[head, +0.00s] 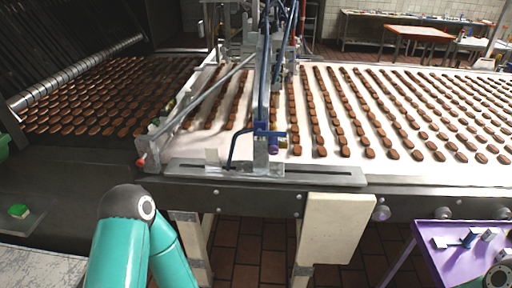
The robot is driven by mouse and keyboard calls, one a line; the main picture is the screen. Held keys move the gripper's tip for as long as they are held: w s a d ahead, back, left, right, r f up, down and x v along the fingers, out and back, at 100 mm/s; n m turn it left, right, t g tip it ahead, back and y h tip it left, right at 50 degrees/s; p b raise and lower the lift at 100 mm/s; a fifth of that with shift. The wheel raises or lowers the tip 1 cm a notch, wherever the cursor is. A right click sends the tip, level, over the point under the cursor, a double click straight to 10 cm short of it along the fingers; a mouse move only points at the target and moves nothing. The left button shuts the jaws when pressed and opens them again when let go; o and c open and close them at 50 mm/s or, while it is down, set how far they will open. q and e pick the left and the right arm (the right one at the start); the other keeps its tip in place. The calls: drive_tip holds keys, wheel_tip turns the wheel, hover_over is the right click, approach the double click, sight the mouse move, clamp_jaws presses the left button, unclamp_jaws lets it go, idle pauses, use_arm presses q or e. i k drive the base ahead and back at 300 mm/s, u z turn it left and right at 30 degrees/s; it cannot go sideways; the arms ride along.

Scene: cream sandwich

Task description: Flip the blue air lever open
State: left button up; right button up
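A small blue lever (272,133) sits on the upright post of the depositing machine (262,95), at the near edge of the white conveyor belt. It shows as a short, roughly level blue bar. A darker blue-purple part (273,146) is just below it, and a dark blue bent tube runs down to its left. The lever is too small to tell its exact setting. Neither gripper is in view. A teal link of my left arm rises at the bottom left, well short of the lever.
Rows of brown biscuits cover the white belt (340,115) and a dark belt (40,140) at left. A grey metal rail (330,175) runs along the front edge. A cream panel (336,228) hangs below. A purple table (440,262) with small items stands at lower right.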

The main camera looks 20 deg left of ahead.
sight(259, 132)
drive_tip(key=u, duration=0.35)
drive_tip(key=i, duration=0.95)
drive_tip(key=z, duration=1.15)
drive_tip(key=k, duration=0.9)
drive_tip(key=u, duration=0.05)
drive_tip(key=i, duration=0.2)
drive_tip(key=z, duration=0.05)
